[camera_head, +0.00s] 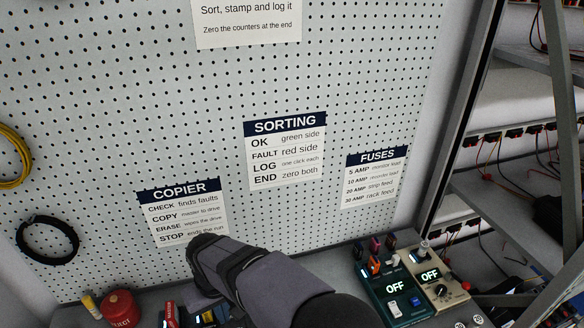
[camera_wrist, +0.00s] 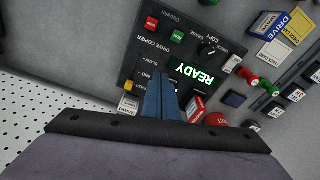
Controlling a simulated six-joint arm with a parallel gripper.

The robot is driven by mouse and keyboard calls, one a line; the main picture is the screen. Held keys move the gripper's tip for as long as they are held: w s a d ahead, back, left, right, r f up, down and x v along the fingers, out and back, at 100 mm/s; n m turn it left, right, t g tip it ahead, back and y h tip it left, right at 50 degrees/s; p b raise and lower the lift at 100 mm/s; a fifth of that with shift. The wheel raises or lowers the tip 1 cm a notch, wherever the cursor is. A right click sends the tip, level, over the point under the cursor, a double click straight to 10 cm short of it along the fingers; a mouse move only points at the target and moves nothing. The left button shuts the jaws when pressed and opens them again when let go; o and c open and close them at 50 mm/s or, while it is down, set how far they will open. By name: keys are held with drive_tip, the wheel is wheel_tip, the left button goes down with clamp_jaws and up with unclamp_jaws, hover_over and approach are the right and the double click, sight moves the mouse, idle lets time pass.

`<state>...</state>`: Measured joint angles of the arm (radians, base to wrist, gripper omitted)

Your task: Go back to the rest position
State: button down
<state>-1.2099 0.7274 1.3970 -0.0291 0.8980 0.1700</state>
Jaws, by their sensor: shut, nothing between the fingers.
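My gripper (camera_wrist: 162,98) shows in the wrist view with its two blue-grey fingers together and nothing between them. The fingers are in front of a dark drive copier panel (camera_wrist: 150,60), partly covering it; I cannot tell whether they touch it. The panel's lit display (camera_wrist: 193,76) reads READY. In the head view my arm reaches up from the bottom edge and bends down at the left; I cannot make out the fingertips there.
A pegboard wall (camera_head: 350,90) with printed cards stands behind the bench. Two boxes, one green (camera_head: 391,296) and one beige (camera_head: 440,287), show OFF at right. A metal rack (camera_head: 470,130) rises at far right.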

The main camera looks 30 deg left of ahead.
drive_tip(key=w+d+r+m, duration=0.15)
drive_tip(key=w+d, duration=0.25)
drive_tip(key=d, duration=0.5)
drive_tip(key=w+d+r+m, duration=0.1)
drive_tip(key=w+d+m, duration=0.1)
drive_tip(key=w+d, duration=0.45)
drive_tip(key=w+d+r+m, duration=0.1)
drive_tip(key=w+d+m, duration=0.15)
drive_tip(key=d, duration=0.85)
drive_tip(key=s+d+f+m, duration=0.1)
drive_tip(key=s+d+m, duration=0.2)
drive_tip(key=d, duration=0.8)
drive_tip(key=s+d+f+m+h+b, duration=0.1)
drive_tip(key=s+d+m, duration=0.2)
drive_tip(key=s+d, duration=0.4)
drive_tip(key=d, duration=0.5)
drive_tip(key=shift+s+f+g, duration=0.15)
drive_tip(key=shift+g, duration=0.25)
drive_tip(key=c, duration=2.5)
unclamp_jaws()
